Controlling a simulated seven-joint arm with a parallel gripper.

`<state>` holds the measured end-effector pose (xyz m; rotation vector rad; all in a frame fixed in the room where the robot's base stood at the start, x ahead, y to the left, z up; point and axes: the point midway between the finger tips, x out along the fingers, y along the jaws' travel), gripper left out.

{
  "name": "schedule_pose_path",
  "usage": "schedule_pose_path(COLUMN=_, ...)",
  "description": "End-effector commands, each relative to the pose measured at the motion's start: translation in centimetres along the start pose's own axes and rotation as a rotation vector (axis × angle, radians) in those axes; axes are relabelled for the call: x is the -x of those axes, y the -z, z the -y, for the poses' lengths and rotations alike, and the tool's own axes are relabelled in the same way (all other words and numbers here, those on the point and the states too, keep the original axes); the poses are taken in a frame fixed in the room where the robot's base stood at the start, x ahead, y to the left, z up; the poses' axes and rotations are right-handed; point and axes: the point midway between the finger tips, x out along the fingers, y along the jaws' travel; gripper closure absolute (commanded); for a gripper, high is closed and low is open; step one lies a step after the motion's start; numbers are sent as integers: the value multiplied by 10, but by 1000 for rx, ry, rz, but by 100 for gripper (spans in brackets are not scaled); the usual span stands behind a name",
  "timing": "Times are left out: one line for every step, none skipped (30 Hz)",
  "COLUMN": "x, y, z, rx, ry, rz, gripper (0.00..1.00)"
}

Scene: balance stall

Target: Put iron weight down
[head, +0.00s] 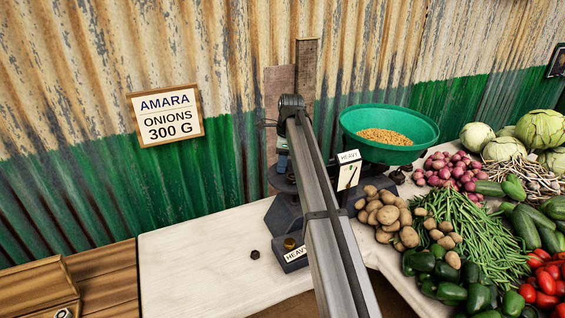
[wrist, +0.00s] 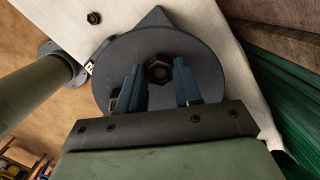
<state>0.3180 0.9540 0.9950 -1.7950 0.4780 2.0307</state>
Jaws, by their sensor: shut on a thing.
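A dark hexagonal iron weight (wrist: 157,71) sits between the blue-grey fingers of my gripper (wrist: 158,84) in the wrist view. The gripper is shut on it. Both are over the dark round plate (wrist: 215,72) of the balance; whether the weight touches the plate cannot be told. In the head view my arm hides most of the gripper and the held weight, and the plate's edge (head: 272,182) shows at the left of the arm. Another small dark weight (head: 255,254) lies on the white tabletop, and it also shows in the wrist view (wrist: 94,18).
A green bowl (head: 415,125) of grain stands on the balance's other side. A brass-coloured piece (head: 289,244) is by the lower "HEAVY" label (head: 296,254). Potatoes (head: 384,214) and other vegetables crowd the right. The white tabletop (head: 190,250) is mostly clear at left.

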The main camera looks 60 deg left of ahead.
Motion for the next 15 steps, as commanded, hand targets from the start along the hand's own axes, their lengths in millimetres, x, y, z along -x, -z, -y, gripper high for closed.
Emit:
schedule_pose_path(x=0, y=0, z=0, rx=0, ry=0, rz=0, gripper=98)
schedule_pose_path(x=-1, y=0, z=0, rx=0, ry=0, rz=0, gripper=98)
schedule_pose_path(x=-2, y=0, z=0, rx=0, ry=0, rz=0, gripper=98)
schedule_pose_path(x=-2, y=0, z=0, rx=0, ry=0, rz=0, gripper=65)
schedule_pose_path(x=-2, y=0, z=0, rx=0, ry=0, rz=0, gripper=62)
schedule_pose_path(x=-2, y=0, z=0, rx=0, ry=0, rz=0, gripper=58)
schedule_pose_path(x=-2, y=0, z=0, rx=0, ry=0, rz=0, gripper=55)
schedule_pose_path(x=-2, y=0, z=0, rx=0, ry=0, rz=0, gripper=53)
schedule_pose_path(x=-2, y=0, z=0, rx=0, ry=0, rz=0, gripper=49)
schedule_pose_path(x=-2, y=0, z=0, rx=0, ry=0, rz=0, gripper=46)
schedule_pose_path(x=-2, y=0, z=0, rx=0, ry=0, rz=0, gripper=43)
schedule_pose_path(x=-2, y=0, z=0, rx=0, ry=0, rz=0, gripper=40)
schedule_pose_path(x=-2, y=0, z=0, rx=0, ry=0, rz=0, gripper=40)
schedule_pose_path(x=-2, y=0, z=0, rx=0, ry=0, rz=0, gripper=40)
schedule_pose_path(x=-2, y=0, z=0, rx=0, ry=0, rz=0, gripper=40)
